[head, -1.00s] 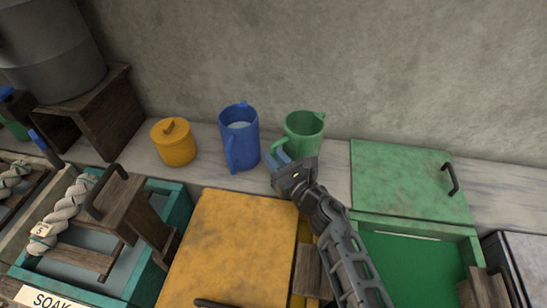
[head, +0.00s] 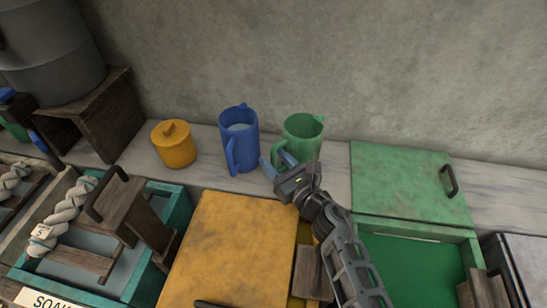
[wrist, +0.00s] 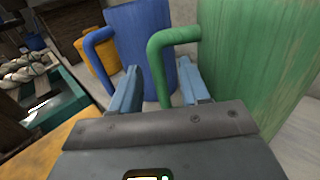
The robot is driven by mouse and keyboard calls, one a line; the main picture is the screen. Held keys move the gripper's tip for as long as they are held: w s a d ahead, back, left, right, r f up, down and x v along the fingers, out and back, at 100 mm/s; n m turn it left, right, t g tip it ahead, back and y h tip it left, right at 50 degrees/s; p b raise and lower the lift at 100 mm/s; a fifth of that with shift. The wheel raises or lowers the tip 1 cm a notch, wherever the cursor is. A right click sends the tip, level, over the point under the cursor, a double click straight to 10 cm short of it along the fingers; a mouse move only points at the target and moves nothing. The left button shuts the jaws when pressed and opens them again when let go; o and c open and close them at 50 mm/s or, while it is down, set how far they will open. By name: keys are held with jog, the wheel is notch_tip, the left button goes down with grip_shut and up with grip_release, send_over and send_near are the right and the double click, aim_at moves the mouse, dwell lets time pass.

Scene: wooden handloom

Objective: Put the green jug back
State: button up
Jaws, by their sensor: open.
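The green jug (head: 303,137) stands upright on the pale marble shelf against the wall, right of the blue jug. It also fills the right of the wrist view (wrist: 255,60). My gripper (head: 274,167) is open at the jug's handle side. In the wrist view my gripper (wrist: 160,92) has its two blue-grey fingers apart, with the green handle (wrist: 160,65) showing between them. I cannot tell whether either finger touches it. My wrist hides part of the jug's foot in the head view.
The blue jug (head: 239,139) with pale liquid stands close on the left, a lidded orange pot (head: 173,144) beyond it. A yellow lid (head: 230,245) and a green lid (head: 410,182) lie in front and to the right. Bare shelf (head: 338,172) shows right of the green jug.

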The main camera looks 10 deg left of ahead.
jog(key=v, duration=1.1)
